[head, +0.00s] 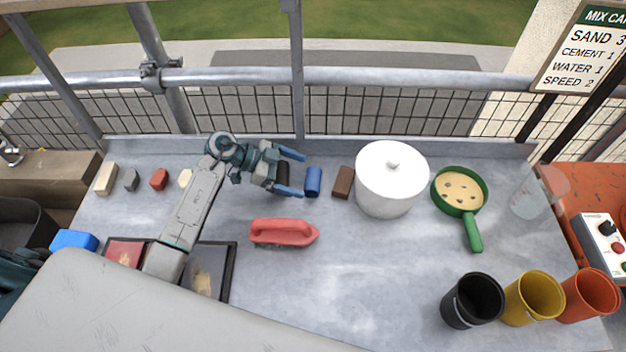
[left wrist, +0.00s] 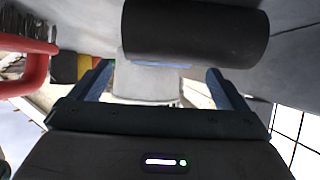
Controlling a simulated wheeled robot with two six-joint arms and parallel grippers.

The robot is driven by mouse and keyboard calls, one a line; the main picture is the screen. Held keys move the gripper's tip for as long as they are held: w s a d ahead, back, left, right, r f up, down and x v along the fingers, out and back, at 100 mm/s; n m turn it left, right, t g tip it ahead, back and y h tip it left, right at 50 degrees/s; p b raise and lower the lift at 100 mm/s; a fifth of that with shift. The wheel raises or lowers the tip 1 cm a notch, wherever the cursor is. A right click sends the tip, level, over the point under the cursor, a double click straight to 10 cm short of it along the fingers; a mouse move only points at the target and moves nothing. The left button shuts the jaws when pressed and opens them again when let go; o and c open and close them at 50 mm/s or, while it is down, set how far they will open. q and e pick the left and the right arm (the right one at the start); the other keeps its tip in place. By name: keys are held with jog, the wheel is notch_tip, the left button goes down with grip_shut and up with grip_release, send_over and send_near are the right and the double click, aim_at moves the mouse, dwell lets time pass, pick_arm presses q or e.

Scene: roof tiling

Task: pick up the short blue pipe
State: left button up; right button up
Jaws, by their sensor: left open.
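The short blue pipe (head: 313,182) lies on the grey worktop, just right of my left gripper's fingertips. My left gripper (head: 290,172) is open, with its two blue-grey fingers pointing right toward the pipe. A dark cylinder (head: 283,172) shows between the fingers, left of the blue pipe. In the left wrist view that dark cylinder (left wrist: 195,32) is large and close, across the top between and beyond the open fingers (left wrist: 160,76). A thin blue strip (left wrist: 162,65) shows under its edge, with most of it hidden. My right gripper is not in view.
A brown block (head: 343,182) and a white lidded pot (head: 391,182) stand right of the pipe. A red-handled float (head: 284,233) lies in front. A railing (head: 340,80) runs behind; the front middle is clear.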

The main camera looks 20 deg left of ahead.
aim_at(309, 178)
pick_arm(q)
jog(key=p+x, duration=0.1)
jog(key=x, duration=0.4)
jog(key=shift+p, duration=0.4)
jog(key=shift+w+d+f, duration=0.1)
jog(key=shift+d+f, duration=0.15)
jog(key=c, duration=1.1)
